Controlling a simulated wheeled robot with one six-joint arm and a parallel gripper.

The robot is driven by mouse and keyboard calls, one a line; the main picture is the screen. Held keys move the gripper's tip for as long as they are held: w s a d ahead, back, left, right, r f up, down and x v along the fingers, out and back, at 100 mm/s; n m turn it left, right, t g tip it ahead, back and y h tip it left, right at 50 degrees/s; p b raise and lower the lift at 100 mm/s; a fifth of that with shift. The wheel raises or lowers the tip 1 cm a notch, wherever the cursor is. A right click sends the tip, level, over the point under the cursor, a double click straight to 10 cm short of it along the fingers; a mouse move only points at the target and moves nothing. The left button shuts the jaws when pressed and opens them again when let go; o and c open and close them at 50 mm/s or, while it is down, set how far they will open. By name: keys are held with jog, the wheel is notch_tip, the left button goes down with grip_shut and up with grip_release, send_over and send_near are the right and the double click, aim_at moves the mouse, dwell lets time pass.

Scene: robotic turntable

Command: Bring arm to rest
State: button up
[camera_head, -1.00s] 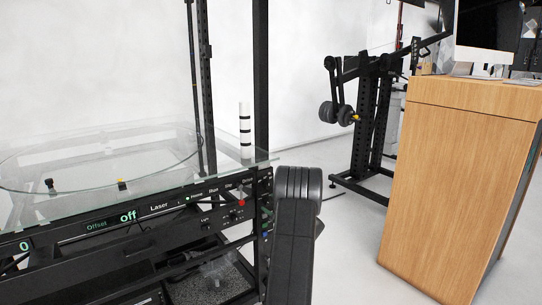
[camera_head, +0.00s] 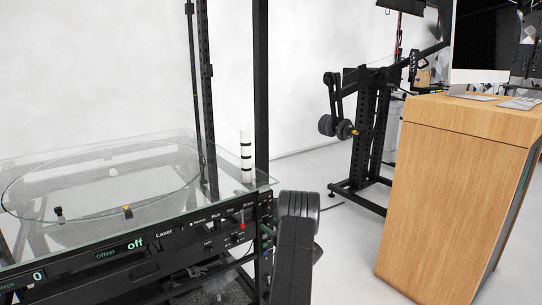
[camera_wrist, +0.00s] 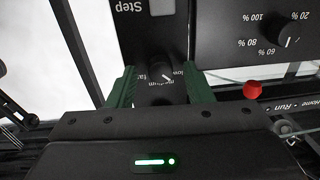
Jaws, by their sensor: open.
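My gripper (camera_wrist: 160,90) shows in the wrist view with its two green fingers apart. The fingers stand on either side of a dark knob (camera_wrist: 160,74) with speed labels by it, and I cannot tell whether they touch it. Nothing is seen held. In the head view, part of my dark arm (camera_head: 296,240) rises in front of the right end of the turntable's control panel (camera_head: 150,245). It hides some of what lies behind it.
A glass-topped turntable (camera_head: 225,182) stands at the left, with a striped white post (camera_head: 246,152) on it. A wooden desk (camera_head: 455,190) stands at the right. A black weight rack (camera_head: 370,130) stands behind. The wrist view shows a percentage knob (camera_wrist: 288,40) and a red button (camera_wrist: 253,89).

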jog(key=shift+m+p, duration=0.9)
